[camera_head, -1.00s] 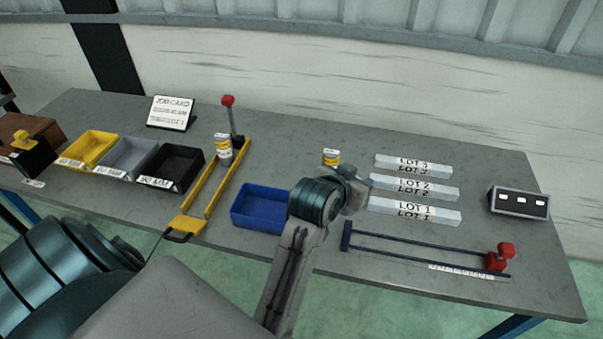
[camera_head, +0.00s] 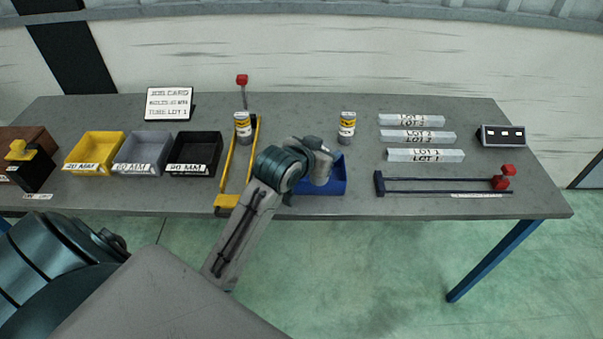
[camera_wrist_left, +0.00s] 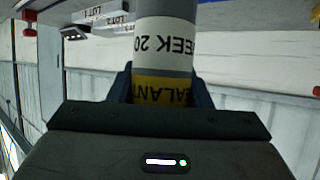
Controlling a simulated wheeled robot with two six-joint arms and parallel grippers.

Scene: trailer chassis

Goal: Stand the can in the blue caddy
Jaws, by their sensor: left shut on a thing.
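My left gripper (camera_wrist_left: 163,88) is shut on a can (camera_wrist_left: 165,42) with a white label and a yellow "SEALANT" band. The can looks upside down in the left wrist view, and part of it is hidden by the palm. My right gripper is not in view.
Yellow (camera_head: 92,154), grey (camera_head: 142,158) and black (camera_head: 193,158) bins stand left. The yellow fixture (camera_head: 228,185) has an upright red-knobbed lever (camera_head: 242,82). LOT bars (camera_head: 425,155) lie right, behind a dark rail with a red block (camera_head: 503,180).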

